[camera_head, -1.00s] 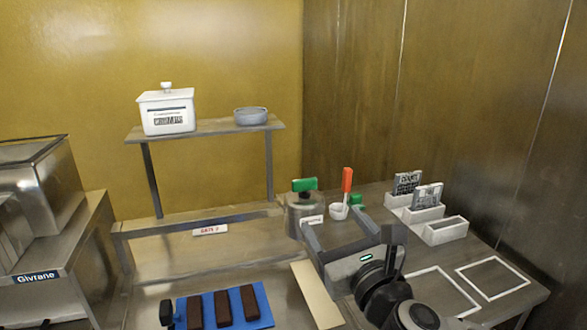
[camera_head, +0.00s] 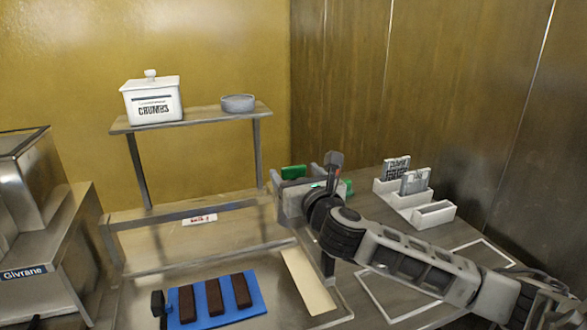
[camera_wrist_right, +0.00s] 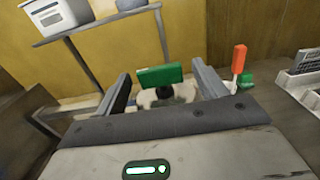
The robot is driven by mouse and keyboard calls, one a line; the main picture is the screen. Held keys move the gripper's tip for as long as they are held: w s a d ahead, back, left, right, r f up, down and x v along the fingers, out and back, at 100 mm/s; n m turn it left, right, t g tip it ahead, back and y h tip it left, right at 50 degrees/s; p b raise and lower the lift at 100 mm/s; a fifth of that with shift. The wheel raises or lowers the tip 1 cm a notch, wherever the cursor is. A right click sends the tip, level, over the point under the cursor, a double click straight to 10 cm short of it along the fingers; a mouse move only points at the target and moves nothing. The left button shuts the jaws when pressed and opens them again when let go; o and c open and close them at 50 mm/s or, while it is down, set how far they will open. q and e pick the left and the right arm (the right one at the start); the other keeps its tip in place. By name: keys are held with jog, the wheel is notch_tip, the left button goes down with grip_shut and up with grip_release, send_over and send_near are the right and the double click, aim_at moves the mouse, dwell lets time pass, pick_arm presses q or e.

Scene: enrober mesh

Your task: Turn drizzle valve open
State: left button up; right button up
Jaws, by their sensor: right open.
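The drizzle valve appears to be the green bar handle (camera_head: 293,171) on a round steel pot. In the right wrist view the green handle (camera_wrist_right: 160,76) lies roughly crosswise between my fingers, on a dark stem above the pot top (camera_wrist_right: 150,97). My right gripper (camera_head: 303,176) is open, with one finger on each side of the handle and visible gaps between. I cannot tell how deep the handle sits between the fingers. My right gripper and arm hide most of the pot in the head view. My left gripper is not in view.
An orange-handled tool (camera_wrist_right: 238,60) stands just right of my right finger. White holders (camera_head: 408,197) with grey cards stand farther right. A shelf (camera_head: 190,120) bears a white crumbs box (camera_head: 152,100) and grey bowl (camera_head: 238,103). A blue mat (camera_head: 258,301) holds chocolate bars.

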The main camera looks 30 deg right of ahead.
jog(key=shift+x, duration=1.05)
jog(key=c, duration=1)
